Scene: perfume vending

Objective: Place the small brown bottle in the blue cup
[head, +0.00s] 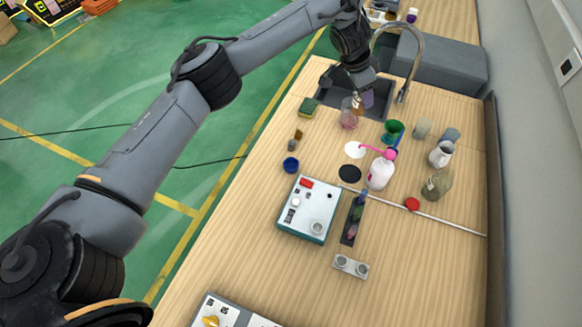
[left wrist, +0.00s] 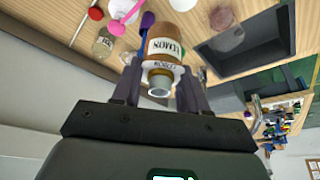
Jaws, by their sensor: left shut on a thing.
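My left gripper (head: 358,98) is shut on a brown bottle (head: 357,105) near the front edge of the sink. In the left wrist view, the brown bottle (left wrist: 165,50) has a white label reading LEMON and sits between the two dark fingers, its open neck toward the camera. A small round dark-blue cup (head: 290,164) stands near the table's left edge, well apart from the gripper. A smaller brown item (head: 298,134) stands on the table between the sink and the cup; its details are too small to tell. My right gripper is not in view.
A pink glass bottle (head: 348,118) stands close by the held bottle. A green funnel (head: 393,130), white bottle (head: 380,172), jug (head: 441,153) and sponge (head: 308,107) stand around. The sink (head: 335,93) has a tall faucet (head: 418,60).

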